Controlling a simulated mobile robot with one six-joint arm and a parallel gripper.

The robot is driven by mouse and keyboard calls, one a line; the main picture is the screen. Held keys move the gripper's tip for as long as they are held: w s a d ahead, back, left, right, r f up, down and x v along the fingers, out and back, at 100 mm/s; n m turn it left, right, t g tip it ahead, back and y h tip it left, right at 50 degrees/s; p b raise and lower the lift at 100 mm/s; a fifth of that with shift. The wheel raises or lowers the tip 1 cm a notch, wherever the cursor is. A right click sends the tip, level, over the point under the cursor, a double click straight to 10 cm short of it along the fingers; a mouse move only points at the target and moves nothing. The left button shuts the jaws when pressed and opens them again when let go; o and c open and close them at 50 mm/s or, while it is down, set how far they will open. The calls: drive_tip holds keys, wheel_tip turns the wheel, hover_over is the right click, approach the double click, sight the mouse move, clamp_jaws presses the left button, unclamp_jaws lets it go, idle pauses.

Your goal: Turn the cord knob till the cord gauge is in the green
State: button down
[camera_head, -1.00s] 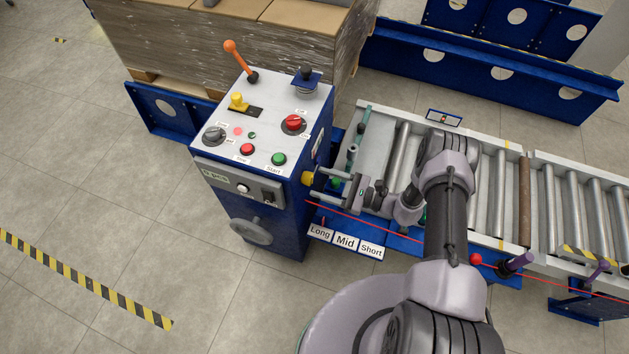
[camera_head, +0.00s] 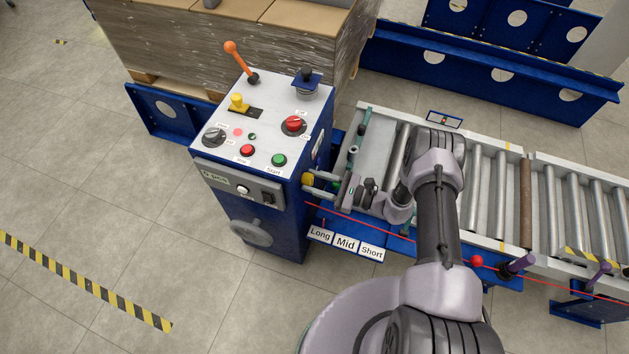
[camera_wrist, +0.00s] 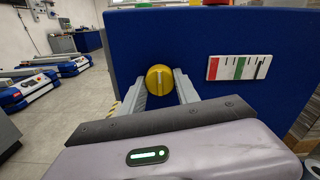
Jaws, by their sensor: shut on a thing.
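The cord knob (camera_wrist: 157,88) is a round yellow knob with a raised bar, on the blue side wall of the console. It also shows in the head view (camera_head: 307,179) at the console's right side. My gripper (camera_wrist: 160,84) is shut on it, one grey finger on each side. In the head view my gripper (camera_head: 312,184) reaches in from the right. The cord gauge (camera_wrist: 239,68) is a white plate right of the knob, with a red band at its left, a green band near the middle and a dark slanted mark, seemingly the pointer, right of the green.
The console top (camera_head: 262,125) carries an orange lever, a yellow handle, knobs and buttons. A roller conveyor (camera_head: 485,185) lies under and beside my arm. A red cord runs along its front, above signs reading Long, Mid and Short (camera_head: 345,243). A wrapped pallet load (camera_head: 200,50) stands behind.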

drive_tip(key=shift+m, duration=0.3)
drive_tip(key=m+b, duration=0.2)
drive_tip(key=m, duration=0.1)
drive_tip(key=shift+f+m+b, duration=0.15)
drive_tip(key=shift+m+b, duration=0.2)
drive_tip(key=shift+m, duration=0.05)
drive_tip(key=m+b, duration=0.2)
drive_tip(key=m, duration=0.3)
drive_tip(key=shift+m, duration=0.3)
drive_tip(key=c, duration=0.9)
unclamp_jaws()
drive_tip(key=shift+d+r, duration=0.1)
drive_tip(key=shift+r, duration=0.1)
